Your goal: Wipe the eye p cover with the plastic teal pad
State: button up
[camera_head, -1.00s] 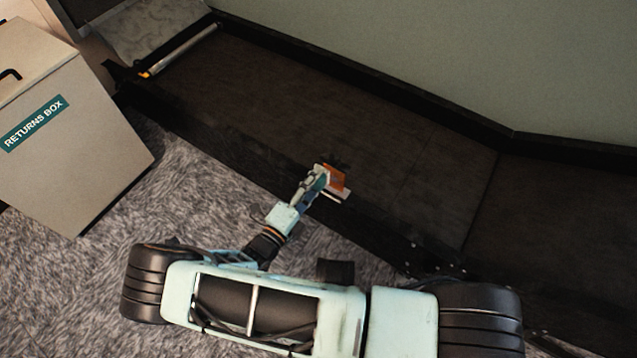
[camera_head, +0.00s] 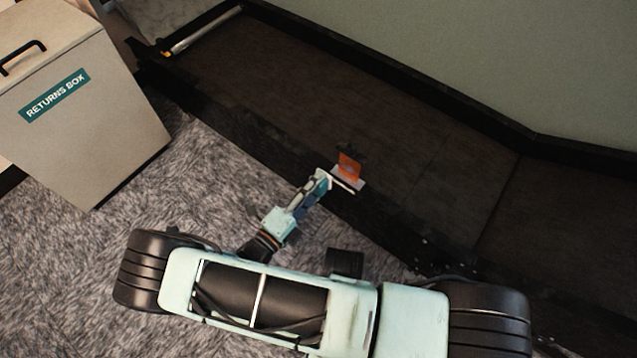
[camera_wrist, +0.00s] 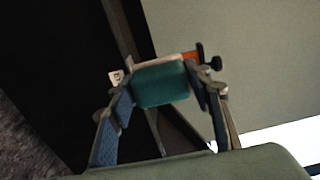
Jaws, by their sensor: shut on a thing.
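My gripper (camera_wrist: 155,95) is shut on the teal pad (camera_wrist: 160,83), which sits between its two fingers in the wrist view. In the head view my gripper (camera_head: 326,180) is at the near edge of the dark sorter bed, with the pad hardly visible. An orange panel with a pale grey-white base, seemingly the eye p cover (camera_head: 348,166), stands just beyond the fingertips. In the wrist view an orange strip of it (camera_wrist: 190,56) shows behind the pad, which hides most of it. I cannot tell whether pad and cover touch.
The black-walled sorter bed (camera_head: 400,150) runs diagonally and looks mostly clear. A metal roller (camera_head: 203,31) lies at its far left end. A beige returns box (camera_head: 100,135) stands on the grey carpet at left. A green wall (camera_head: 480,60) rises behind.

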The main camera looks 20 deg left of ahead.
jog(key=shift+s, duration=0.1)
jog(key=v, duration=0.2)
jog(key=shift+s+a+b, duration=0.15)
jog(key=shift+s+b, duration=0.2)
jog(key=shift+s, duration=0.05)
jog(key=shift+r, duration=0.1)
